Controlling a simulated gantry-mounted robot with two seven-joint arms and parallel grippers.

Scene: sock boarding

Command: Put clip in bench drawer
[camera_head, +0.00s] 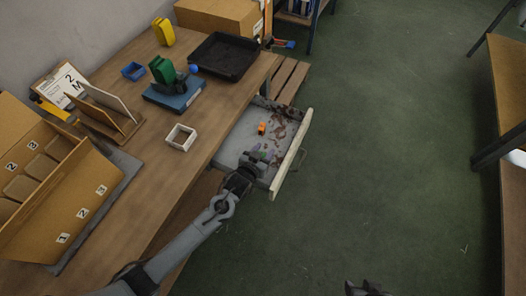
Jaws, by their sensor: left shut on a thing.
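The bench drawer (231,149) is pulled out from under the wooden bench, with its pale front panel (291,155) to the right. My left gripper (258,158) is over the near part of the drawer. It is shut on a small dull-coloured thing at its fingertips, which I take to be the clip; its shape is mostly hidden. A small orange object (262,128) lies in the drawer beyond the gripper. My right gripper (368,288) shows only partly at the bottom edge, and its jaws cannot be made out.
Brown scraps lie in the drawer's far right part. On the bench (165,170) are a black tray (225,56), a blue box with a green object (174,93), a white square frame (181,137), sorting compartments (45,190) and a clipboard (62,84). The green floor (390,150) is clear.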

